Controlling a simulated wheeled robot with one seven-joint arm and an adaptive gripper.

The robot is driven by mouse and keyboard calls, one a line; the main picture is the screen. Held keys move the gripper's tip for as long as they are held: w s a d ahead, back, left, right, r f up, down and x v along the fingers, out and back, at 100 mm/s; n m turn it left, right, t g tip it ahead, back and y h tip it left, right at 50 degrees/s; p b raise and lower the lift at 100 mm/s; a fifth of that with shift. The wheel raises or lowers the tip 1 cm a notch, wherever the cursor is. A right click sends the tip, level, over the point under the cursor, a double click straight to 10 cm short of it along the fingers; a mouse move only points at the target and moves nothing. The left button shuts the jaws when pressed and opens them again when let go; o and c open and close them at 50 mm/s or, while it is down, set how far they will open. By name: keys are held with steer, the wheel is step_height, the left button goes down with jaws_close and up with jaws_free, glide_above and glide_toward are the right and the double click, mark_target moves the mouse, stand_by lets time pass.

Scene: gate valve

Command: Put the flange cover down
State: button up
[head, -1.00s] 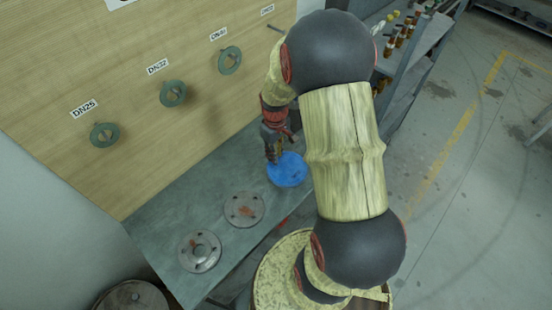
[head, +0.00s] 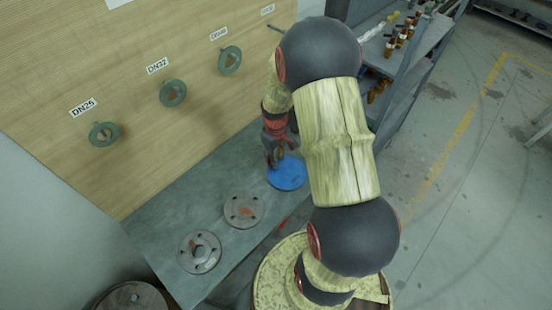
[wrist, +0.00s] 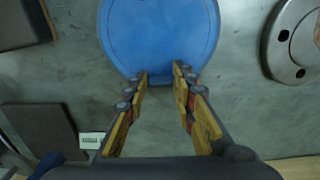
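The blue round flange cover (head: 287,174) lies flat on the grey bench in the head view. It also fills the top middle of the wrist view (wrist: 158,35), with a small tab on its near edge. My gripper (head: 275,163) is at the cover's left edge in the head view. In the wrist view its fingers (wrist: 160,76) are apart on either side of the tab, with a narrow gap seeming to show beside it. Fingertip contact is hard to make out.
Two grey flanges, one (head: 243,210) nearer the cover and one (head: 200,251) farther left, lie on the bench (head: 165,222). Green rings (head: 173,93) hang on the labelled wooden board (head: 120,60) behind. A shelf (head: 405,60) stands at the right end.

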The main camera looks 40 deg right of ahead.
steer(key=shift+o, duration=1.2)
step_height(320, 180, up, 12)
steer(key=p, duration=0.1)
steer(key=s+a+r+t, duration=0.1)
steer(key=a+r+t, duration=0.1)
steer(key=a+r, duration=1)
steer(key=s+a+r+m+t, duration=0.1)
steer(key=s+a+r+t, duration=0.2)
steer(key=s+a+r, duration=0.7)
steer(key=shift+s+a+r+t, duration=0.15)
steer(key=shift+s+r+t, duration=0.25)
steer(key=shift+s+r, duration=0.5)
steer(key=shift+s+f, duration=0.2)
steer(key=shift+f, duration=0.15)
